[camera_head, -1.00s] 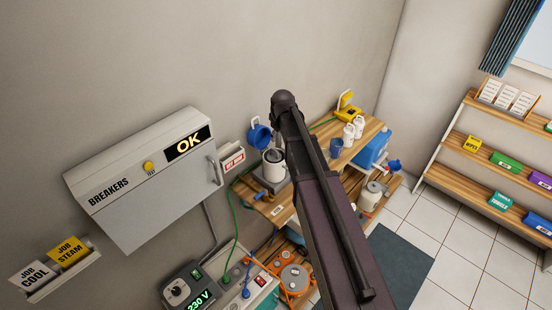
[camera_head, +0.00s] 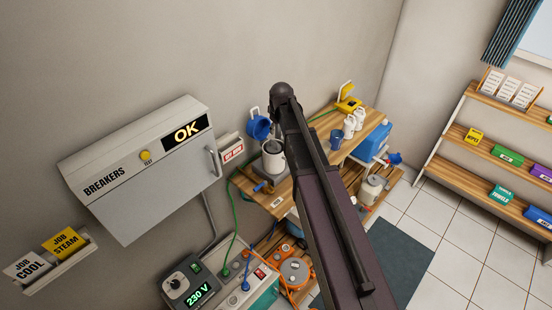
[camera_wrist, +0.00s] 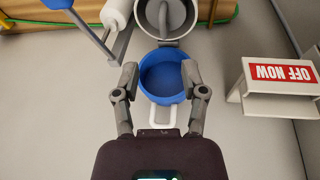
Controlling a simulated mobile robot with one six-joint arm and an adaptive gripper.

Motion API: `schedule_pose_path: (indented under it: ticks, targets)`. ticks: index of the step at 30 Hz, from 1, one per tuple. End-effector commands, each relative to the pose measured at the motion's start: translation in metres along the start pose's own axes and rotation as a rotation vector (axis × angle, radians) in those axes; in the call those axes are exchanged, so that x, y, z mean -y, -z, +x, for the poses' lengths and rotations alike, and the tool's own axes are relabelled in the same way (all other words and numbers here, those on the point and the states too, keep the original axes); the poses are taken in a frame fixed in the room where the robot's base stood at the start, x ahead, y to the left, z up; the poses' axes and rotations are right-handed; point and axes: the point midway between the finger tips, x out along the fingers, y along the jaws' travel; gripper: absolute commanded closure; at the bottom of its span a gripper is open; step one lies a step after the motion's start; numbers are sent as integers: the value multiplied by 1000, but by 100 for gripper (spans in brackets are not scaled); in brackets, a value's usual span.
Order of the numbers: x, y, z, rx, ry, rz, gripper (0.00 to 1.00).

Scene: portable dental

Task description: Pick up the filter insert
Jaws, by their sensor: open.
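No part is labelled as the filter insert. In the wrist view, a grey piece with an arched handle (camera_wrist: 176,18) sits inside the round pot at the top edge; it may be the insert. A round blue piece with a white handle, seemingly the pot's raised lid (camera_wrist: 163,76), shows beside the pot; it also stands tilted up behind the pot in the head view (camera_head: 259,127). The white pot (camera_head: 273,160) is on the wooden bench. My gripper (camera_wrist: 160,74) is open and empty, its fingers framing the blue piece in the picture. Contact is not visible.
The breaker box (camera_head: 142,170) is on the wall left of the bench. An OFF NOW sign (camera_wrist: 280,75) stands out right of the gripper in the wrist view. White bottles (camera_head: 354,122) and a blue tank (camera_head: 371,142) are to the bench's right. My arm hides part of the bench.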

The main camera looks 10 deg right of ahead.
Motion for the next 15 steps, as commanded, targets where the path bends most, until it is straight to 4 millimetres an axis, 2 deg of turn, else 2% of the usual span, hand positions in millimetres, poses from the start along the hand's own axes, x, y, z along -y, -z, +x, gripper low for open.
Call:
schedule_pose_path:
  ticks: [1,15]
  targets:
    - [0,0,8,0,0,0,45]
    - [1,0,45,0,0,-1,45]
